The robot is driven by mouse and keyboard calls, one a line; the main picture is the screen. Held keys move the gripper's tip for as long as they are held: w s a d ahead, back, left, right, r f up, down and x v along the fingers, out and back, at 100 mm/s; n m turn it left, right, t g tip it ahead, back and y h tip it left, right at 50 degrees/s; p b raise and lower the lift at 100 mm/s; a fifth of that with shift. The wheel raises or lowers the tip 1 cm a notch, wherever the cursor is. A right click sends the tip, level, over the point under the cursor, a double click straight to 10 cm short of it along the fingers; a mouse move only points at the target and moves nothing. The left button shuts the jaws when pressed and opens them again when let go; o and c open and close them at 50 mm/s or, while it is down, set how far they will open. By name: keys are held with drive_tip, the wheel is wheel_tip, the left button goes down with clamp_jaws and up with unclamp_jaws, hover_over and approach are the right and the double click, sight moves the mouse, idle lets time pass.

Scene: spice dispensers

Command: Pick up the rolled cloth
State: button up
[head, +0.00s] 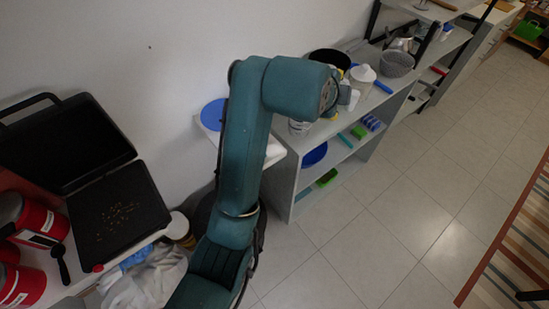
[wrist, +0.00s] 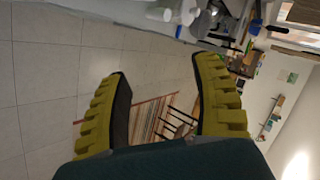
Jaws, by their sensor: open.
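I cannot single out a rolled cloth with certainty in either view. A crumpled pale cloth (head: 150,283) lies low at the bottom left of the head view, below the table edge. My gripper shows in the wrist view (wrist: 162,75) with its two yellow ridged, dark-padded fingers spread wide.
A grey shelf unit (head: 285,180) along the wall holds jars, a grey basket (head: 397,64) and a blue bowl (head: 314,154). An open black case-like appliance (head: 117,215) and red canisters (head: 40,222) are at left.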

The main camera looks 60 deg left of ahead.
drive_tip(key=s+a+f+m+g+h+b, duration=0.2)
drive_tip(key=s+a+f+m+g+b, duration=0.1)
drive_tip(key=s+a+f, duration=0.45)
drive_tip(key=s+a+f+m+g+h+b, duration=0.25)
drive_tip(key=s+a+f, duration=0.25)
drive_tip(key=s+a, duration=0.4)
drive_tip(key=shift+m+y, duration=0.35)
drive_tip(key=shift+m, duration=0.1)
drive_tip(key=x, duration=0.3)
drive_tip(key=s+x, duration=0.1)
drive_tip(key=x, duration=0.2)
drive_tip(key=p+x, duration=0.1)
drive_tip(key=x, duration=0.2)
drive_tip(key=shift+s+d+f, duration=0.15)
drive_tip(key=shift+d+f, duration=0.2)
drive_tip(key=shift+f, duration=0.15)
drive_tip(key=x, duration=0.5)
drive_tip(key=shift+s+f+p, duration=0.1)
drive_tip(key=shift+f+p, duration=0.25)
drive_tip(key=shift+f, duration=0.1)
drive_tip(key=c, duration=1)
